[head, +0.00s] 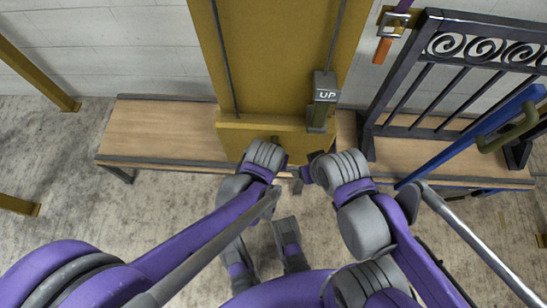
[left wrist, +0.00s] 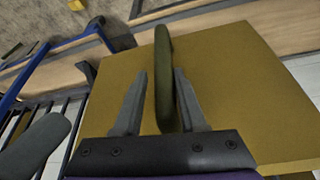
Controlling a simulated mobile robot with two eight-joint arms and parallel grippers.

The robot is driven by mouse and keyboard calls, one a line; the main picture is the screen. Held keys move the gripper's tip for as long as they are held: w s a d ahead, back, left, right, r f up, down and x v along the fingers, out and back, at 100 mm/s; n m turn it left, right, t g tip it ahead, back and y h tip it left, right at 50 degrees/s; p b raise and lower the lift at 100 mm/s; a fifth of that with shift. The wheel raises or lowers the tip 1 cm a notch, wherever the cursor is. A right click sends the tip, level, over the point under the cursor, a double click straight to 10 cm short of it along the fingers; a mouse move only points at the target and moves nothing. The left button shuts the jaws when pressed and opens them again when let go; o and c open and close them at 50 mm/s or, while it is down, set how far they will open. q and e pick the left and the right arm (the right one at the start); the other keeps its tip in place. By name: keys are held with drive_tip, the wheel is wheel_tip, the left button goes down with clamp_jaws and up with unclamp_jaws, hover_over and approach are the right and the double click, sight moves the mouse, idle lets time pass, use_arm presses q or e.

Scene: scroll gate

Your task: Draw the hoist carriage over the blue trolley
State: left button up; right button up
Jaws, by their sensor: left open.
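The yellow hoist carriage (head: 262,125) stands at the top centre of the head view, in front of a tall yellow panel. In the left wrist view the yellow surface (left wrist: 225,80) fills the middle, with an upright olive handle (left wrist: 163,50) on it. My left gripper (left wrist: 162,75) is open, one finger on each side of the handle; contact cannot be told. The blue trolley (head: 470,135) is at the right of the head view, with an olive handle (head: 507,138). My right gripper (head: 306,173) is below the carriage, its fingers mostly hidden by the wrist.
A wooden bench (head: 160,130) runs behind.

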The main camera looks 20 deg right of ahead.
use_arm(q)
drive_tip(key=shift+o, duration=1.1)
drive_tip(key=p+v, duration=0.3)
drive_tip(key=v, duration=0.7)
drive_tip(key=shift+r, duration=0.35)
use_arm(e)
wheel_tip(320, 180, up, 4)
drive_tip(key=shift+s+r, duration=0.1)
use_arm(q)
drive_tip(key=shift+s, duration=0.15)
drive_tip(key=s+a+r+n+t+y, duration=0.1)
drive_tip(key=s+a+n, duration=0.15)
drive_tip(key=a, duration=1.05)
drive_tip(key=s+a+r+n+y, duration=0.15)
drive_tip(key=a+n, duration=0.25)
drive_tip(key=a, duration=1)
wheel_tip(320, 180, up, 14)
drive_tip(key=w+p, duration=0.1)
drive_tip(key=p, duration=1.2)
drive_tip(key=shift+f+t, duration=0.15)
drive_tip(key=shift+t, duration=0.15)
use_arm(e)
wheel_tip(320, 180, up, 14)
drive_tip(key=w, duration=0.2)
drive_tip(key=shift+t, duration=0.4)
